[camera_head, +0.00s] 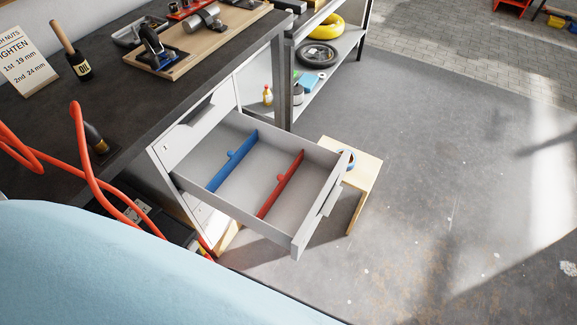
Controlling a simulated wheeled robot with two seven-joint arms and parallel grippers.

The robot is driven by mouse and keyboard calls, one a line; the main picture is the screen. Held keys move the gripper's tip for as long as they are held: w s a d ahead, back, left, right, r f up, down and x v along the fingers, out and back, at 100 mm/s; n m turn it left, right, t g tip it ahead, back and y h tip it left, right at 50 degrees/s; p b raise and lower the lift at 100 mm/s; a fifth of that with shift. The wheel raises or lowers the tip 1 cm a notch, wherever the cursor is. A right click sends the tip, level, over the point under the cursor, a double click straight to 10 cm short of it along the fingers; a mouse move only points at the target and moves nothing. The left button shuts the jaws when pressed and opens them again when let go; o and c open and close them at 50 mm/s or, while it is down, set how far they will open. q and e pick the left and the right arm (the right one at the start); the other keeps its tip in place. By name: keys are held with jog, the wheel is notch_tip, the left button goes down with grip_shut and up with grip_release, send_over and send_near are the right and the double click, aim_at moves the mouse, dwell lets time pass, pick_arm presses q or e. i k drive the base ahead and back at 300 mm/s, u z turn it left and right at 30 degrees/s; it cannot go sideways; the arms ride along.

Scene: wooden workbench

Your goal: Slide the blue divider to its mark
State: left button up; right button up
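The blue divider (232,163) stands across the inside of an open drawer (322,160), toward the back of it. It has a small round knob near its middle. A red divider (281,185) stands across the same drawer, closer to the drawer front. It also has a small knob. The two dividers are apart, with bare grey drawer floor between them. I cannot make out a mark in the drawer. Neither of my grippers is in view.
The drawer juts from a cabinet under a dark workbench (120,110). A small wooden stool (365,170) stands beside the drawer front. Orange hose (84,165) hangs over the bench edge. A light blue rounded surface (110,265) fills the lower left.

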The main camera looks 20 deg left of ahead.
aim_at(236, 157)
jog(key=u, duration=1.3)
jog(key=k, duration=0.5)
jog(key=z, duration=0.75)
jog(key=i, duration=0.85)
jog(key=u, duration=0.05)
